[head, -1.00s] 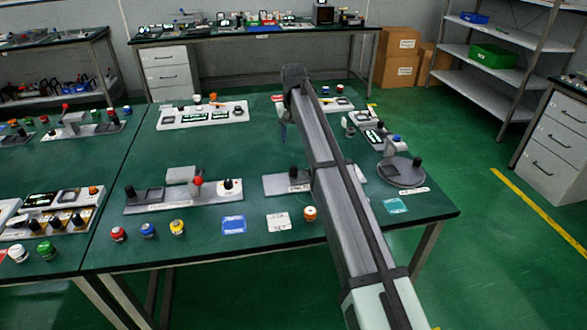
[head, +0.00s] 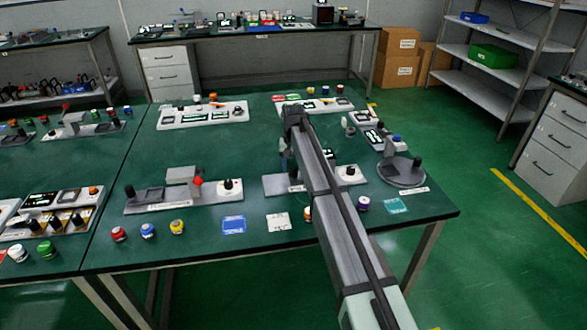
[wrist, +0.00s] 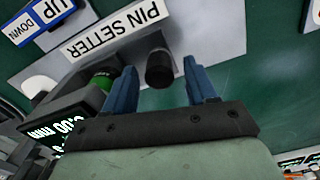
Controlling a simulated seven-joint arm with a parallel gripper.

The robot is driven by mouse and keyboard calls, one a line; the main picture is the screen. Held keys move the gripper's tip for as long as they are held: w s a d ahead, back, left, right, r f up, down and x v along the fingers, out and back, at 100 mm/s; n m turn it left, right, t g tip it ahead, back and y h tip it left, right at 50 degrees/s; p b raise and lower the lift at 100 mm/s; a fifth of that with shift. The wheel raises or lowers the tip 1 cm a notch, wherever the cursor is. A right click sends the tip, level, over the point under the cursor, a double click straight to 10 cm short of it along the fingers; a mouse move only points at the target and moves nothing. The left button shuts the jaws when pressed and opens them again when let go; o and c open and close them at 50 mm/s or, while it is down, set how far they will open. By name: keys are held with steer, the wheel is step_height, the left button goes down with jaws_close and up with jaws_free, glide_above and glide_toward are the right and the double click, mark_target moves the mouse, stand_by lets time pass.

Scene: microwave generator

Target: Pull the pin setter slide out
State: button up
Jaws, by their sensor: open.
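The pin setter is a light grey plate (wrist: 205,30) lettered "PIN SETTER", with an upright black knob (wrist: 159,68) on it. In the head view the pin setter plate (head: 274,186) lies on the green bench, partly hidden behind my arm. My gripper (wrist: 158,77) is open, with one blue finger on each side of the knob in the wrist view. Gaps show between the knob and both fingers. In the head view my gripper (head: 285,152) hangs just behind and above the plate, mostly hidden by my wrist.
A dark display box (wrist: 70,120) with a green button (wrist: 102,80) stands close to the left finger in the wrist view. A blue and white "UP/DOWN" label (wrist: 42,20) lies near. A plate with a red-knobbed lever (head: 150,203) sits to the left.

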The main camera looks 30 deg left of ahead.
steer(key=shift+f, duration=0.4)
jaws_close()
stand_by(0.4)
